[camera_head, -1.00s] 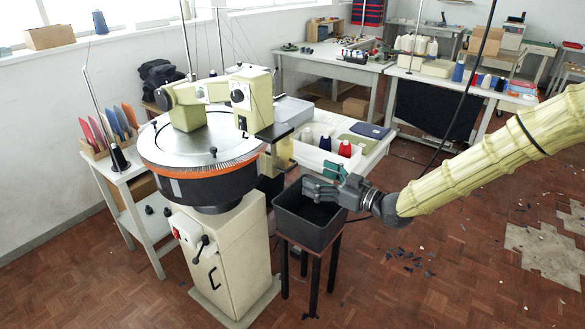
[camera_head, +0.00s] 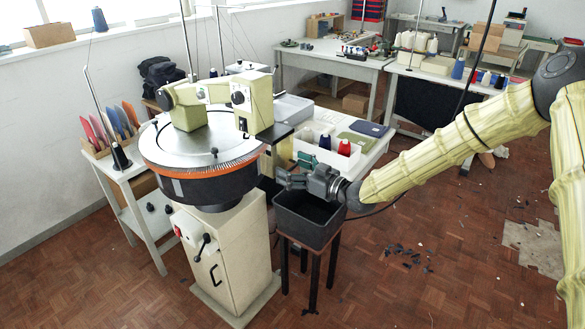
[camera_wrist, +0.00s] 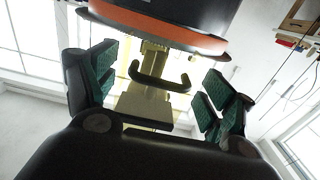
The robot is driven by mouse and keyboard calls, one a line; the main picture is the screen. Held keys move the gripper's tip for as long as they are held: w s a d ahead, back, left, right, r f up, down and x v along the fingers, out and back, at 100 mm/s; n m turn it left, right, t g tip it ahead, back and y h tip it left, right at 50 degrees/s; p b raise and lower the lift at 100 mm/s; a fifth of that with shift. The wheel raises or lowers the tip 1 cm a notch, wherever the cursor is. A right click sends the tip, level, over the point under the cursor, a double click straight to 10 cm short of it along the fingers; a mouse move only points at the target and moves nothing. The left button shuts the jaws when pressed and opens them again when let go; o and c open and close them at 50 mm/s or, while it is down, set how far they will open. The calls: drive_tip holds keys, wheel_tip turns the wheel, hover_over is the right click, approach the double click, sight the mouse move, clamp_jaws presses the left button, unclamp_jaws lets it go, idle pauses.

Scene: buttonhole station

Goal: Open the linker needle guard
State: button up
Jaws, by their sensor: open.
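The linker (camera_head: 205,165) is a round machine with a dark drum and a ring of needles above an orange band (camera_head: 215,180), on a cream cabinet. My gripper (camera_head: 284,173) is at the linker's right side, above a black bin. In the wrist view my gripper (camera_wrist: 160,88) is open, with green pads on both sides. A black U-shaped handle (camera_wrist: 160,84) on a cream part (camera_wrist: 148,105) shows between the fingers, apart from the pads. The orange band (camera_wrist: 150,30) curves above it. I cannot tell for certain which part is the needle guard; the handle is hidden in the head view.
The black bin (camera_head: 310,228) on a dark stand is just below my gripper. A white tray of yarn cones (camera_head: 335,160) is behind it on a table. A small side table (camera_head: 150,222) stands left of the linker. The floor to the right is mostly open.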

clamp_jaws()
drive_tip(key=shift+r, duration=0.1)
idle(0.4)
